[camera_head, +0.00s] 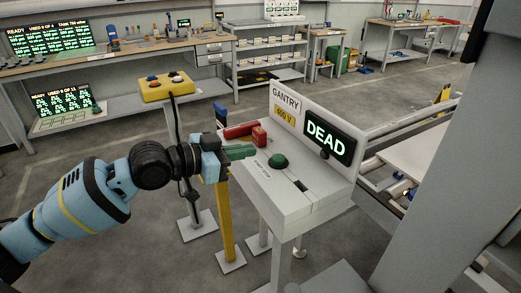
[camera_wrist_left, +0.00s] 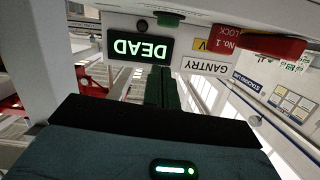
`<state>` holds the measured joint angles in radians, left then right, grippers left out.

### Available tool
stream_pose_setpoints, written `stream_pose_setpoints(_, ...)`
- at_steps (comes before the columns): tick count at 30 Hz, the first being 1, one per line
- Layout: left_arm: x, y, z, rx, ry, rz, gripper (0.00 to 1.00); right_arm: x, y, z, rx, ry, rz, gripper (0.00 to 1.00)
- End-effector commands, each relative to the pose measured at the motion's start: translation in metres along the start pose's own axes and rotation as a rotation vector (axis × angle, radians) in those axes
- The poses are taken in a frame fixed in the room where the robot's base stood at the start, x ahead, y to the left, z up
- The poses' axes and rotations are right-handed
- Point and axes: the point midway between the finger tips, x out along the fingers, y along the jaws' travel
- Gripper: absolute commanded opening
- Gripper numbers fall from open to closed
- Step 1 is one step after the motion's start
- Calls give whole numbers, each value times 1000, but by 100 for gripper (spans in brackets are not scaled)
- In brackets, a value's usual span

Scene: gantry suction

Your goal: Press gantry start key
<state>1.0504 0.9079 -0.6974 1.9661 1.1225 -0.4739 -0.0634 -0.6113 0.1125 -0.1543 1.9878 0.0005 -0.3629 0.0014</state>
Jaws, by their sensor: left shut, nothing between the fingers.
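The gantry console (camera_head: 313,188) is a light grey slanted box with a "GANTRY" sign and a dark display (camera_head: 327,139) reading "DEAD" in green. A green round button (camera_head: 278,161) sits on its top; I cannot read a start-key label on it. My left gripper (camera_head: 249,151) is shut and empty, its green fingers at the console's left side, left of the button and apart from it. In the left wrist view the shut fingers (camera_wrist_left: 163,88) point toward the upside-down display (camera_wrist_left: 140,47), with a green button (camera_wrist_left: 169,19) beyond. My right gripper is out of view.
A red lock piece (camera_head: 260,135) marked "LOCK" in the left wrist view (camera_wrist_left: 270,43) lies close behind my left fingers. A yellow post (camera_head: 226,225) stands below my wrist. A yellow button box (camera_head: 166,86) is behind left. Rails (camera_head: 410,125) run right of the console.

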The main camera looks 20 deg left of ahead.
Motion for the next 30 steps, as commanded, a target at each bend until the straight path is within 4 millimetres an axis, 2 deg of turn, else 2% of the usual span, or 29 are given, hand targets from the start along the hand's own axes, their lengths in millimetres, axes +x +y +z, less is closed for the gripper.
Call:
stream_pose_setpoints(3,-15,-1,1,1,-1,-1,0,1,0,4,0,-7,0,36)
stream_pose_setpoints(9,-26,0,-2,1,3,0,0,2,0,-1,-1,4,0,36)
stream_pose_setpoints(18,-28,0,-2,2,4,-1,0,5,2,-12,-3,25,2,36)
stream_pose_setpoints(30,-28,0,-2,2,4,-1,0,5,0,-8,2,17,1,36)
